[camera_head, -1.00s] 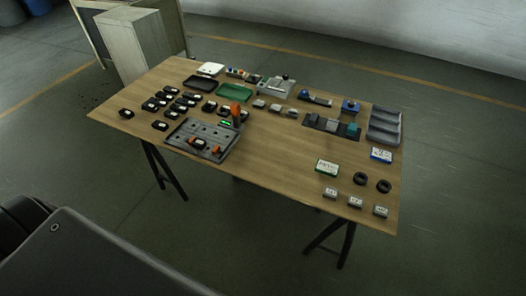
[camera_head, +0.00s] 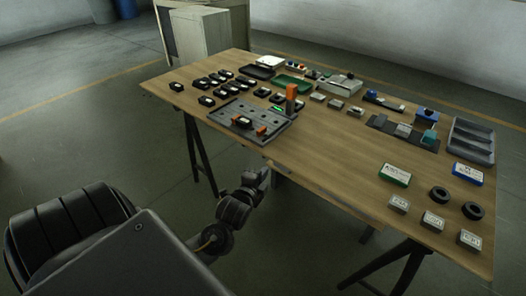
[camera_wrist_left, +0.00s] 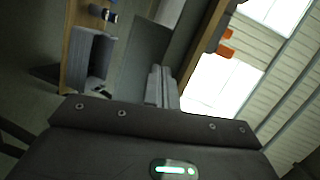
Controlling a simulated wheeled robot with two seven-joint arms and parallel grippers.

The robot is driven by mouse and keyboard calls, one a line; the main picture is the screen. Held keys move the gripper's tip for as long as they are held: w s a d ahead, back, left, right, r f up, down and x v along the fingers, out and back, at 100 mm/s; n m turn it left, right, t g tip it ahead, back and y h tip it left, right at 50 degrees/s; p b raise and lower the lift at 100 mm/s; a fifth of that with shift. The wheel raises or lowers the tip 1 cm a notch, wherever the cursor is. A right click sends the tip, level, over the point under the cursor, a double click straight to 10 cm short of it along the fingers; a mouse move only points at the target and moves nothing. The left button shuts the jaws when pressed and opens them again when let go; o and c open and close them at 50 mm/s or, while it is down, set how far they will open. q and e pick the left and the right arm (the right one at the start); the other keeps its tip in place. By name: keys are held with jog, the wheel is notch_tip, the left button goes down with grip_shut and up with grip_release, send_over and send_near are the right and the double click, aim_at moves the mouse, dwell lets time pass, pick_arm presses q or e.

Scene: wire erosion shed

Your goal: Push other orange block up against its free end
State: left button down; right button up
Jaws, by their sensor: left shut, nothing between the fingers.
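A dark grey fixture plate (camera_head: 222,115) lies at the table's near left edge. On it, a black part with a pale label (camera_head: 243,122) sits beside a small orange block (camera_head: 262,130). Another bit of orange shows at the part's left end, mostly hidden. My left gripper (camera_head: 262,174) is shut and empty, off the table's near edge and apart from the plate. In the left wrist view, two orange pieces (camera_wrist_left: 226,49) show at the upper right; I cannot tell which they are. My right gripper is out of view.
Several black parts (camera_head: 206,101) lie behind the plate. A green tray (camera_head: 292,82) and a grey bin (camera_head: 471,143) stand farther back. Black rings and labelled blocks (camera_head: 432,220) are at the right. The table's middle (camera_head: 330,145) is clear.

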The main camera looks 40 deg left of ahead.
pick_arm(q)
jog(key=m+t+b, duration=0.2)
send_near(263, 139)
jog(key=d+r, duration=0.2)
jog(key=d, duration=0.3)
jog(key=x, duration=0.6)
jog(key=b+x, duration=0.1)
jog(key=x, duration=0.2)
jog(key=shift+w+a+r, duration=0.25)
jog(key=shift+w+a, duration=0.1)
jog(key=shift+a, duration=0.05)
jog(key=a, duration=0.2)
jog(key=shift+s+a, duration=0.2)
jog(key=shift+a, duration=0.7)
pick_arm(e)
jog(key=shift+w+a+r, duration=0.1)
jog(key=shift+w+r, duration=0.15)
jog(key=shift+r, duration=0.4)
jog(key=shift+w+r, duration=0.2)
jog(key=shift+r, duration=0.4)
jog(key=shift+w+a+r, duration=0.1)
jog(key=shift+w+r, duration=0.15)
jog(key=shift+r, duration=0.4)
